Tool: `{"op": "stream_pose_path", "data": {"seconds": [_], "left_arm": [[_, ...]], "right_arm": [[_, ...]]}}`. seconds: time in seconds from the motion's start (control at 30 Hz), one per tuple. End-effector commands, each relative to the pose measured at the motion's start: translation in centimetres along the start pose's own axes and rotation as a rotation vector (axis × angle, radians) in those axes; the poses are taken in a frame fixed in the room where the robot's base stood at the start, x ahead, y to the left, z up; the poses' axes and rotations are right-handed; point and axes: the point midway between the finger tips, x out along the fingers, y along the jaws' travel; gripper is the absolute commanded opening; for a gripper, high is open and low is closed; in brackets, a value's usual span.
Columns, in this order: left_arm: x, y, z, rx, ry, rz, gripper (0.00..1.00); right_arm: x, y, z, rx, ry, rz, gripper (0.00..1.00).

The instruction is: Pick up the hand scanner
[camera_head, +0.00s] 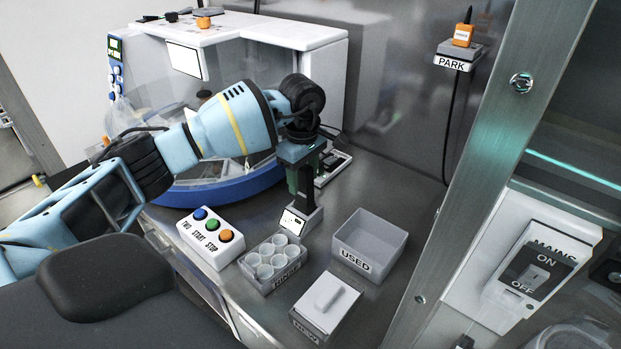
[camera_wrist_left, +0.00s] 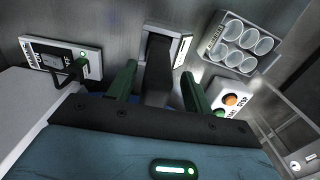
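What looks like the hand scanner (camera_head: 306,187) is a dark upright handle above a pale base with a small lit display, standing on the steel bench. My left gripper (camera_head: 305,155) is at its top, with the fingers pointing down. In the left wrist view, the dark handle (camera_wrist_left: 159,68) lies between the two green fingers of my left gripper (camera_wrist_left: 158,88). A gap shows on each side of the handle, so the gripper is open around it. My gripper hides the handle's upper end in the head view. My right gripper is not in view.
A button box (camera_head: 211,236), a cup rack (camera_head: 271,262), a lidded NEW box (camera_head: 326,303) and an empty USED bin (camera_head: 370,243) stand in front. A white-topped machine (camera_head: 325,75) is behind. An orange device (camera_head: 463,35) sits on the PARK wall holder. A metal post (camera_head: 470,175) rises at right.

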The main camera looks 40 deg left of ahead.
Motion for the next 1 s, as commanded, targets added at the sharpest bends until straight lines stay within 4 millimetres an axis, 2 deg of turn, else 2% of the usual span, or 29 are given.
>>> {"op": "stream_pose_path", "data": {"seconds": [0.03, 0.3, 0.4, 0.77, 0.87, 1.0], "left_arm": [[0.1, 0.0, 0.0, 0.0, 0.0, -0.001, 0.46], [0.0, 0.0, 0.0, 0.001, 0.0, -0.001, 0.1], [0.0, 0.0, 0.0, 0.001, 0.0, -0.002, 0.0], [-0.3, 0.0, 0.0, 0.001, -0.001, -0.002, 0.0], [-1.3, 0.1, 0.0, 0.001, -0.001, 0.001, 0.0], [-3.8, 0.1, 0.0, 0.002, 0.0, 0.002, 0.0]], "right_arm": [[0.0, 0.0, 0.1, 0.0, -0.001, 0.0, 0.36], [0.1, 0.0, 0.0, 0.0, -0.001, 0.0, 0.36], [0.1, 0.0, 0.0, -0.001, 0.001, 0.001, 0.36], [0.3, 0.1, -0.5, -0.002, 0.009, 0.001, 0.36], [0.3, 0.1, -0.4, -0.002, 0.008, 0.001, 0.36], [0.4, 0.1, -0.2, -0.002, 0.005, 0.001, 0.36]]}}
